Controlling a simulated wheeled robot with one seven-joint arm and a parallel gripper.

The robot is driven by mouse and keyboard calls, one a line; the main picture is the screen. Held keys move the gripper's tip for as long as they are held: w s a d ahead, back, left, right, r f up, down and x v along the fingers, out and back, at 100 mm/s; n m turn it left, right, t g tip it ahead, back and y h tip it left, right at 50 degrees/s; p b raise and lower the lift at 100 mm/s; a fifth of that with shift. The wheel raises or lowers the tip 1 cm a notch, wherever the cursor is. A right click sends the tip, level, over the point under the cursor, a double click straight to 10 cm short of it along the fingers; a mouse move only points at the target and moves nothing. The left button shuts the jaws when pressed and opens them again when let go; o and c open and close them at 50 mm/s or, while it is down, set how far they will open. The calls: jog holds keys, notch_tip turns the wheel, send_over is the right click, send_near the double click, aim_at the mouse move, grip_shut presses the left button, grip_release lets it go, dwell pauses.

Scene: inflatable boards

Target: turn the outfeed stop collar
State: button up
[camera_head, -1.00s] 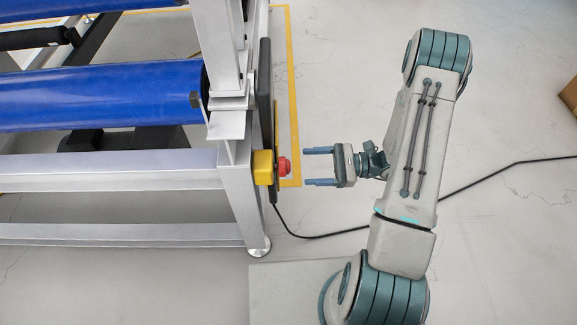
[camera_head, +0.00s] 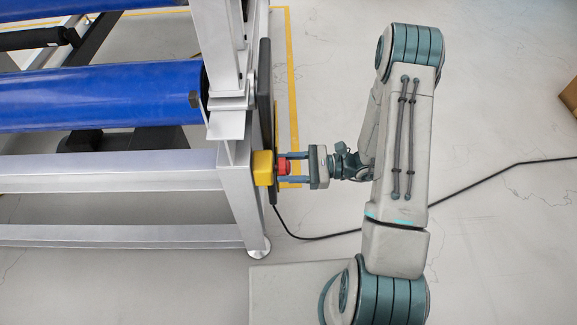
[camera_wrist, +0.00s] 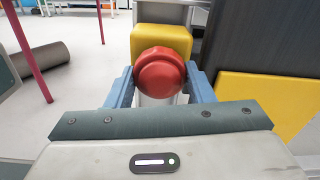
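The outfeed stop is a red mushroom-shaped knob (camera_head: 284,167) with a ridged collar, on a yellow box (camera_head: 263,168) fixed to the frame's right post. In the wrist view the red knob (camera_wrist: 160,72) is at the middle, in front of the yellow box (camera_wrist: 161,39). My gripper (camera_head: 283,167) reaches in level from the right. Its two blue fingers lie on either side of the knob and appear to press on the collar's rim; in the wrist view my gripper (camera_wrist: 161,82) flanks it left and right. The collar's far side is hidden.
The grey metal frame (camera_head: 110,180) with blue rollers (camera_head: 100,95) stands left of my arm. A dark upright panel (camera_head: 264,95) is close beside the box. A black cable (camera_head: 480,185) runs over the floor. The floor to the right is mostly clear.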

jog(key=shift+r+m+p, duration=0.1)
jog(key=shift+m+p, duration=0.2)
jog(key=shift+p, duration=0.05)
jog(key=shift+m+p, duration=0.75)
jog(key=shift+m, duration=0.25)
jog(key=shift+m+p, duration=1.1)
jog(key=shift+m, duration=0.6)
jog(key=o, duration=1)
jog(key=d, duration=1.4)
jog(key=shift+s, duration=0.25)
jog(key=shift+a, duration=0.1)
